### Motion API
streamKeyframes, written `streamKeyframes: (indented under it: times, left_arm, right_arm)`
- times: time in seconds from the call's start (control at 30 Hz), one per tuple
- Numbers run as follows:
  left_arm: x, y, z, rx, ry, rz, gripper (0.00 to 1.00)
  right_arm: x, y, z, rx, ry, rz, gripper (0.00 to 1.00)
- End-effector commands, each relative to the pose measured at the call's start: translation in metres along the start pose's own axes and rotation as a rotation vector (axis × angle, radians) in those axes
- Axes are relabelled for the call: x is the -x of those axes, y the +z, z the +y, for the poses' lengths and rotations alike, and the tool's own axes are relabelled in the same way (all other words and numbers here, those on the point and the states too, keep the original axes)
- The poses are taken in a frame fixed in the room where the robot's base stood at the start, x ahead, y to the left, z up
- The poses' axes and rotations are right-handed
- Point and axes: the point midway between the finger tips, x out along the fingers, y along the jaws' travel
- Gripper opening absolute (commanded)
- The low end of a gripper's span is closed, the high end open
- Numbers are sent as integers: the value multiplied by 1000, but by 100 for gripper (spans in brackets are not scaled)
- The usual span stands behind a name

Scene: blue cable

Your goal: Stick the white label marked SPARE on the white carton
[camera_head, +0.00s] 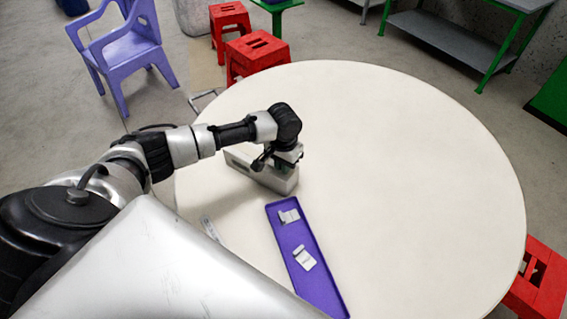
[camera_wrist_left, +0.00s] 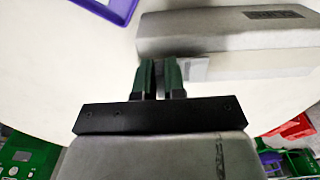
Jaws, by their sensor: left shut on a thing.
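The white carton (camera_head: 262,174) lies on the round table, left of its middle. It looks grey-white in the left wrist view (camera_wrist_left: 228,38), with a dark printed patch on one face. My left gripper (camera_head: 284,164) is right at the carton. In the left wrist view its green fingers (camera_wrist_left: 160,72) are shut on a small white label (camera_wrist_left: 194,69), which sticks out to the right of them. The label overlaps the carton's near side; I cannot tell if it touches. Its writing is not readable. My right gripper is not in view.
The right half of the round table (camera_head: 420,170) is clear. Red stools and a purple chair (camera_head: 120,50) stand around.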

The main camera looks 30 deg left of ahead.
Motion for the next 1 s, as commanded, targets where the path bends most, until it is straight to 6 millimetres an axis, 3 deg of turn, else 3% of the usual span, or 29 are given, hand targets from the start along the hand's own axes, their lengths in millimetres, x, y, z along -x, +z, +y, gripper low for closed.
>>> streamKeyframes:
  times: [1.0]
  left_arm:
    - [-9, 0, 0, 0, 0, 0, 0]
  right_arm:
    - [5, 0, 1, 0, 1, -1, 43]
